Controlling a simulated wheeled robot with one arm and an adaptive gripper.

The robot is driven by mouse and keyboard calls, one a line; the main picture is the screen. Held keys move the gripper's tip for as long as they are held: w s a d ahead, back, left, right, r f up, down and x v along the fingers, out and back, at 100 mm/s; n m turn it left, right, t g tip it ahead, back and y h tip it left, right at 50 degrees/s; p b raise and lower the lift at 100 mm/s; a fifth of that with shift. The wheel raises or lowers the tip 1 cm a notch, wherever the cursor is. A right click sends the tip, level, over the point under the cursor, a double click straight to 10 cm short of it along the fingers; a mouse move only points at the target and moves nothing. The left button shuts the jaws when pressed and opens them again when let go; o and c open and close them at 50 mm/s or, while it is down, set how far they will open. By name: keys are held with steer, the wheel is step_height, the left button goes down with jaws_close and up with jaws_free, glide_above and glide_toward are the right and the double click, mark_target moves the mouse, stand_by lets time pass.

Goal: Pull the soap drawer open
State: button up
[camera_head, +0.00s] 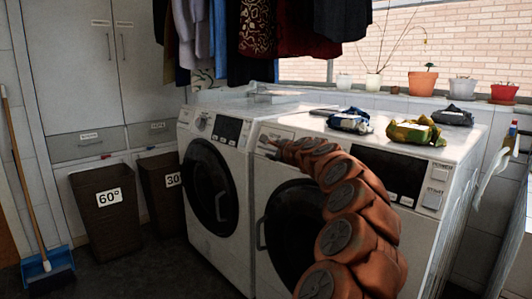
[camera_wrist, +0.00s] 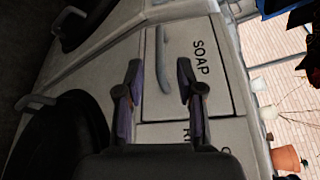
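The soap drawer (camera_wrist: 215,85) is a pale panel marked SOAP in the wrist view, with a dark outline; it looks flush with the machine front. Its grey bar handle (camera_wrist: 161,48) shows between my two fingertips in that view. My gripper (camera_wrist: 158,70) is open, with one dark finger to each side of the handle's line; I cannot tell whether either touches it. In the head view my gripper (camera_head: 268,145) is small at the upper left front of the right-hand washing machine (camera_head: 405,160), and my arm hides much of that front.
A second washing machine (camera_head: 215,165) stands to the left. Cloth bundles (camera_head: 350,121) lie on the right machine's top. Laundry baskets (camera_head: 105,215) and a broom (camera_head: 22,170) stand at left. Clothes hang above; potted plants (camera_head: 422,84) line the sill. The floor before the left machine is clear.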

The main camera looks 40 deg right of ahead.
mark_target(267, 149)
steer(key=shift+b+x, duration=0.65)
steer(key=shift+x, duration=2.7)
steer(key=shift+a+r, duration=0.1)
steer(key=shift+c, duration=0.3)
jaws_close()
